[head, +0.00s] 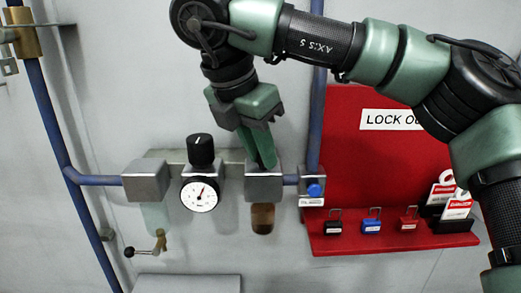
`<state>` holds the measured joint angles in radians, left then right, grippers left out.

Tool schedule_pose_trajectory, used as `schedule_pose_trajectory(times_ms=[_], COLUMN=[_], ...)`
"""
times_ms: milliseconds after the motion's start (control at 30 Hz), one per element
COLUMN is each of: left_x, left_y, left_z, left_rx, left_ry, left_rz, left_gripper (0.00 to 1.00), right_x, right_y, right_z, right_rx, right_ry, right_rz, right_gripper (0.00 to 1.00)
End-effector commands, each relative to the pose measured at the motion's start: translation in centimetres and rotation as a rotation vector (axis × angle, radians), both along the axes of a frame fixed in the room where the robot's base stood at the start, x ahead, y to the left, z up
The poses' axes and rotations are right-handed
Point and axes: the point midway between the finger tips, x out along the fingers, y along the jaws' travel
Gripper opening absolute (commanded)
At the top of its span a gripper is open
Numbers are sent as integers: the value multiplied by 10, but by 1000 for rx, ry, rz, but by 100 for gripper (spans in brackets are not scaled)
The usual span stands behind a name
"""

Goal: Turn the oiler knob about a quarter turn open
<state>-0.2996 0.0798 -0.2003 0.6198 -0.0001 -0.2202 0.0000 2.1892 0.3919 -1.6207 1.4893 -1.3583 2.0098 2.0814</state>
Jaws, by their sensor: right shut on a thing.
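My right gripper (264,150) comes down from above onto the top of the oiler. The oiler is a grey metal block (264,187) with an amber bowl (262,218) below it, at the right end of the air unit. The green fingers are shut on the oiler knob, which they hide, so its angle cannot be told. My left gripper is not in view.
Left of the oiler are a gauge (200,195) with a black regulator knob (200,150) above it and a filter block (146,181). Blue pipes (45,110) run along the wall. At right, a red lockout board (390,170) holds padlocks (371,222) and tags (455,205).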

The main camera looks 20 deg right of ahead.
Motion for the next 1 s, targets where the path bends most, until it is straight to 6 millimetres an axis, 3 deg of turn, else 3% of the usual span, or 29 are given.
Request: schedule_pose_trajectory(times_ms=[567, 600, 667, 1000], left_x=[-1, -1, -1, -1], left_y=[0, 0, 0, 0], left_z=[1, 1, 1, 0], left_rx=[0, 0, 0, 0], left_ry=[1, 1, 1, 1], left_rz=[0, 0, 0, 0], left_gripper=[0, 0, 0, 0], right_x=[1, 1, 1, 0], right_y=[-1, -1, -1, 0], right_z=[3, 3, 3, 3], right_rx=[0, 0, 0, 0], right_ry=[-8, -8, -8, -3], right_rz=[-37, -37, -36, -32], right_gripper=[0, 25, 41, 41])
